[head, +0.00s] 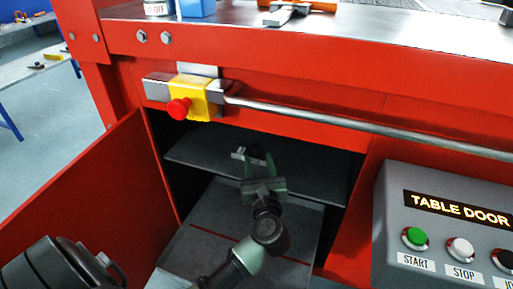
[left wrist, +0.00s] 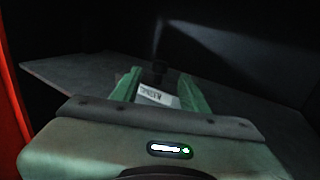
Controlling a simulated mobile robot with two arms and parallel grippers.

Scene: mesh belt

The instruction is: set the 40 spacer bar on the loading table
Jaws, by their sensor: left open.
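My left gripper (head: 260,156) reaches into the open cabinet below the red-framed table, over the upper dark shelf. In the left wrist view its green fingers (left wrist: 160,88) are open, one on each side of a pale block with dark lettering (left wrist: 157,97). The lettering is too small to read surely; the block may be the spacer bar. Its pale labelled end also shows in the head view (head: 240,154), beside the fingers; the rest is hidden. The steel tabletop (head: 360,27) is above the cabinet. My right gripper is not in view.
The open red door (head: 90,205) stands left of the cabinet opening. A steel rail (head: 370,128) and a yellow block with a red button (head: 190,98) are above it. A control box (head: 445,225) is at right. A blue box (head: 197,8) and a metal-and-orange item (head: 290,14) sit on the tabletop.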

